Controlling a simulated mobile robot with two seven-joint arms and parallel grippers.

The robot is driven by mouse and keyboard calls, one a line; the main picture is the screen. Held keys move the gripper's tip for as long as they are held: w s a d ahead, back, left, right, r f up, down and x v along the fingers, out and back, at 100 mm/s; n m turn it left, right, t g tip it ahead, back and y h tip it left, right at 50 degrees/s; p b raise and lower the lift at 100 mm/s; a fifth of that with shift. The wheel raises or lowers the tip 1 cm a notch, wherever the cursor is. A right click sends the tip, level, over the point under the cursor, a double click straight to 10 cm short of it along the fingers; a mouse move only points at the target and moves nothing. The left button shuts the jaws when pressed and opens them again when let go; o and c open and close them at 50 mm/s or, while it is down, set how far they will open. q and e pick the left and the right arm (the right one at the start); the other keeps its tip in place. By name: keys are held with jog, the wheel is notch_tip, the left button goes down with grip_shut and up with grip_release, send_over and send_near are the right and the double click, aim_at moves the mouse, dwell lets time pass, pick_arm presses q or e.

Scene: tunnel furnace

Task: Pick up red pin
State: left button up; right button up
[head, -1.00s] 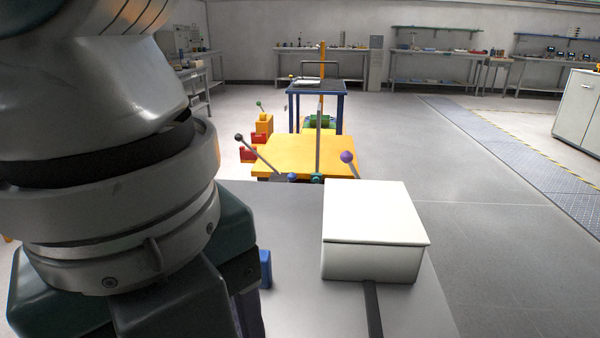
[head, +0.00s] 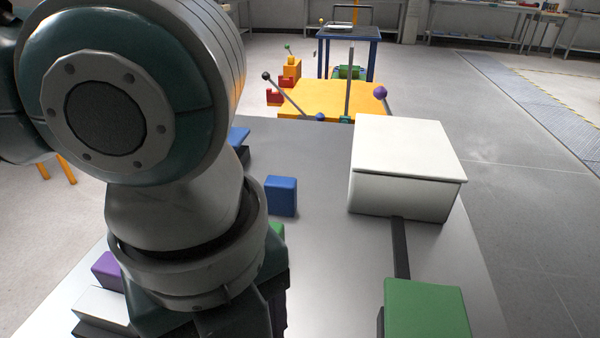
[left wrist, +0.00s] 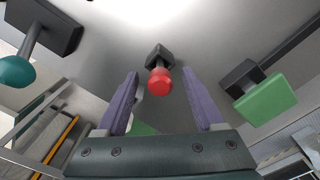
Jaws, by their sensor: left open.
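The red pin (left wrist: 160,82) shows in the left wrist view, with a round red head and a dark square base (left wrist: 159,55). My left gripper (left wrist: 160,73) is open, its two purple fingers on either side of the red head in that picture. I see no contact between fingers and pin, and cannot tell how far the fingers reach along it. In the head view my left arm covers its gripper, and the red pin does not show. My right gripper is not in view.
On the grey table (head: 330,270) a white lidded box (head: 405,190) stands at the back right. A green block (head: 428,308), a blue block (head: 281,196) and a purple block (head: 107,270) surround the arm. A teal knob (left wrist: 15,72) is at left in the wrist view.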

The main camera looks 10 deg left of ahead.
pick_arm(q)
grip_shut()
dwell(0.5)
jog(key=shift+r, duration=0.1)
